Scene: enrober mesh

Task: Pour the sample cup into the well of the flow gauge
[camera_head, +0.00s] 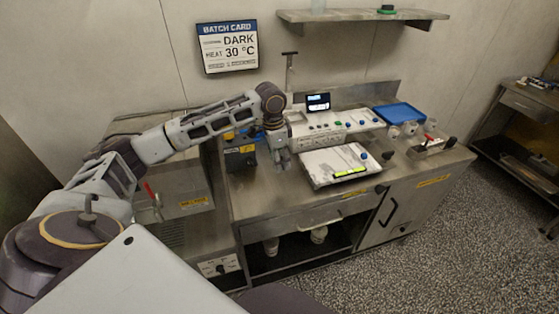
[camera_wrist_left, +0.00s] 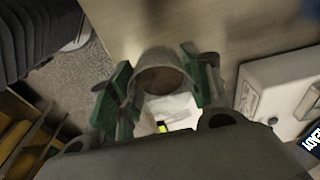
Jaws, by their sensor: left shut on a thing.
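The sample cup (camera_wrist_left: 162,78) is a grey metal cup with brown contents, seen from above in the left wrist view. My left gripper (camera_head: 283,162) is shut on it, with a green-padded finger on each side in the wrist view (camera_wrist_left: 160,88). In the head view the gripper hangs over the bench, just left of a white plate with a yellow-green strip, apparently the flow gauge (camera_head: 322,163). The strip also shows below the cup in the wrist view (camera_wrist_left: 163,127). I cannot make out the well. My right gripper is not in view.
A white control unit with a small screen (camera_head: 318,102) stands behind the plate. A blue tray (camera_head: 399,113) and a metal box with levers (camera_head: 432,146) are at the right. A batch card (camera_head: 228,47) on the wall reads DARK, 30 °C. A shelf (camera_head: 362,16) hangs above.

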